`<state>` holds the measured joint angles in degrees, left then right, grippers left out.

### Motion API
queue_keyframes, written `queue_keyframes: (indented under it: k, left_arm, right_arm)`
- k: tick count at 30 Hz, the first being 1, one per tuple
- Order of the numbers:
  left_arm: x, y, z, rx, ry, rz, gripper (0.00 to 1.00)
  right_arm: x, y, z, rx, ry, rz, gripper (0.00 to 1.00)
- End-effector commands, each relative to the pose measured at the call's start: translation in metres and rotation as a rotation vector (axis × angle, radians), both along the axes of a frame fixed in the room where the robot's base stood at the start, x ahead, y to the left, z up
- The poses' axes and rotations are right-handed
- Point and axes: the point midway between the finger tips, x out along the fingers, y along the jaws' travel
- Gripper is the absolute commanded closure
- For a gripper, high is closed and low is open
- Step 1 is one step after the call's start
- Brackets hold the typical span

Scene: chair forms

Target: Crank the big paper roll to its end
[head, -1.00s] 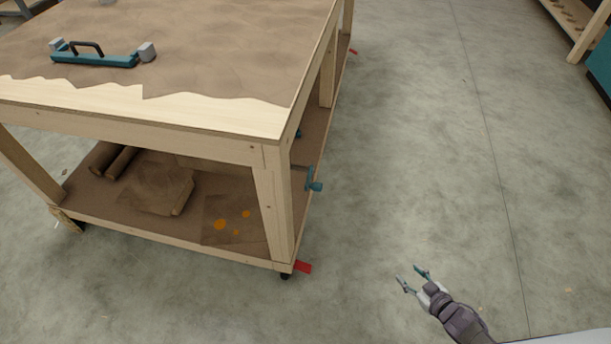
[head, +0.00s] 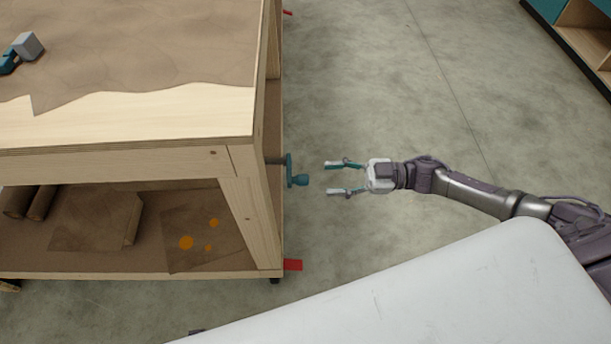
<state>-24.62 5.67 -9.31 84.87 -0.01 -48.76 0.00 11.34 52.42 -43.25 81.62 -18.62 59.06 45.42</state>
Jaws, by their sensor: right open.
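The big brown paper (head: 140,50) lies spread over the tabletop of a wooden bench, with a torn front edge. A teal crank (head: 291,170) with a knob (head: 298,181) sticks out from the bench's right side, just below the top. The roll it turns is hidden by the bench. My right gripper (head: 333,178) is open and empty, to the right of the crank knob at about its height in the picture, its fingers pointing at it with a small gap between. My left gripper is not in view.
The wooden bench (head: 110,114) fills the left side. Its lower shelf holds brown rolls (head: 38,203), folded paper and an orange-spotted sheet (head: 190,232). A red caster pedal (head: 292,265) juts out at the near leg. A teal cabinet (head: 546,8) stands far right; the floor between is clear.

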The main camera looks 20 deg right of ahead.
Motion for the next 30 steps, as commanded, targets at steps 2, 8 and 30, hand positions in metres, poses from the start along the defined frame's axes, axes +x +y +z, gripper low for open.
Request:
queue_keyframes:
  k: [2, 8, 30]
  left_arm:
    - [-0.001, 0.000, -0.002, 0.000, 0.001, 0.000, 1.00]
    - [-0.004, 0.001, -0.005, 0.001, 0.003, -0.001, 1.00]
    - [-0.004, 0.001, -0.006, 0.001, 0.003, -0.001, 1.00]
  right_arm:
    - [0.005, 0.018, 0.002, 0.004, -0.003, 0.001, 0.47]
    - [0.014, 0.048, 0.000, 0.002, -0.002, -0.001, 0.47]
    - [0.018, 0.063, 0.000, -0.001, -0.001, -0.002, 0.89]
